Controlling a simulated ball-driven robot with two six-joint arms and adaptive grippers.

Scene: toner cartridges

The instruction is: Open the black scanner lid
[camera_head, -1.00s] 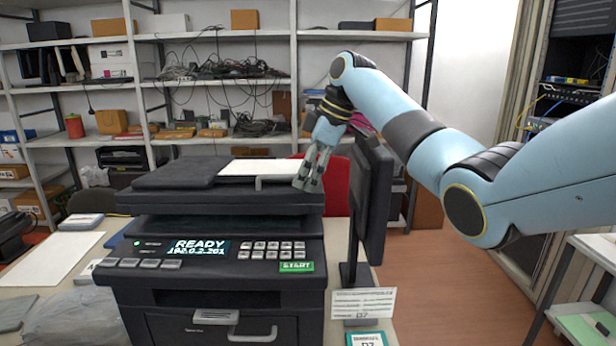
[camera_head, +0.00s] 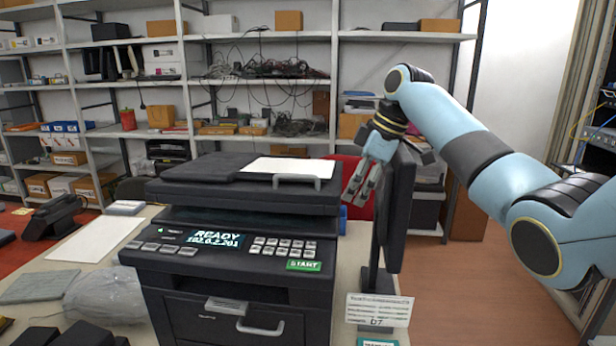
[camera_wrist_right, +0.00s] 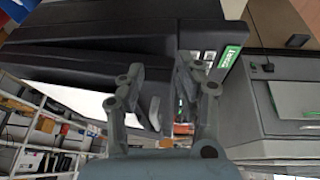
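The black scanner lid (camera_head: 215,172) lies closed on top of the printer (camera_head: 225,270), with a white sheet (camera_head: 290,167) on it. A grey handle (camera_head: 297,179) sits at the lid's front edge, right of centre. My right gripper (camera_head: 358,199) is just right of the lid, apart from it and pointing down, with its fingers a little apart and nothing between them. In the right wrist view the open gripper (camera_wrist_right: 158,72) faces the dark printer body, and the white sheet (camera_wrist_right: 82,104) shows to its left. My left gripper is out of view.
A plastic bag (camera_head: 105,294) and paper (camera_head: 95,238) lie left of the printer. Shelves (camera_head: 255,83) line the back; open floor (camera_head: 465,285) lies right.

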